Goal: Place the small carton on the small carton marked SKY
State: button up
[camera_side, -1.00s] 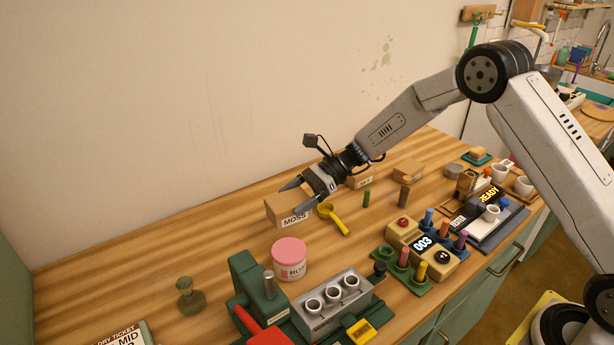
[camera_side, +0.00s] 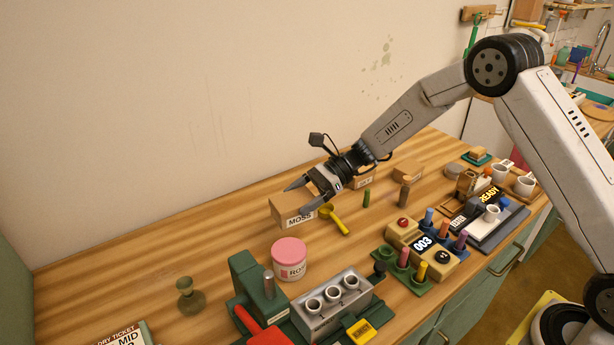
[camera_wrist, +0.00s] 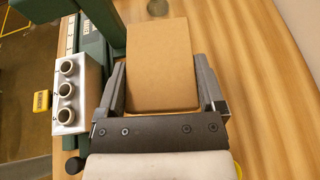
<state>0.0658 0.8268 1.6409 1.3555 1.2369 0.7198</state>
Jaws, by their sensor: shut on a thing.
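A brown carton labelled MOSS (camera_side: 293,211) is between the fingers of my gripper (camera_side: 296,198) in the side view. The gripper is shut on it. In the wrist view the carton's plain brown face (camera_wrist: 160,65) fills the space between the two dark fingers. I cannot tell how far it is above the table.
A yellow scoop (camera_side: 336,218) lies just right of the held carton, and a pink-lidded jar (camera_side: 289,258) stands in front. The table left of the held carton is clear.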

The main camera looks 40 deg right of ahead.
jog(key=d+r+m+t+h, duration=0.1)
jog(key=d+m+t+h, duration=0.1)
jog(key=d, duration=0.7)
jog(key=s+d+r+m+t+h, duration=0.1)
jog(key=d+m+t, duration=0.4)
jog(key=d, duration=0.5)
jog(key=d+r+m+t+h, duration=0.3)
jog(key=d+m+t+h, duration=0.1)
jog(key=d, duration=0.5)
jog(key=shift+s+d+m+h, duration=0.15)
jog(key=shift+s+m+h, duration=0.1)
jog(key=shift+m+h, duration=0.4)
jog(key=shift+w, duration=0.1)
jog(key=shift+w+d+f, duration=0.55)
jog(key=shift+w+f, duration=1)
jog(key=shift+w, duration=0.6)
jog(key=shift+w+d+f, duration=0.5)
jog(key=shift+w+f, duration=1)
jog(key=shift+w, duration=0.65)
jog(key=shift+w+d+f, duration=0.55)
jog(key=shift+w+f, duration=1)
jog(key=shift+w, duration=0.6)
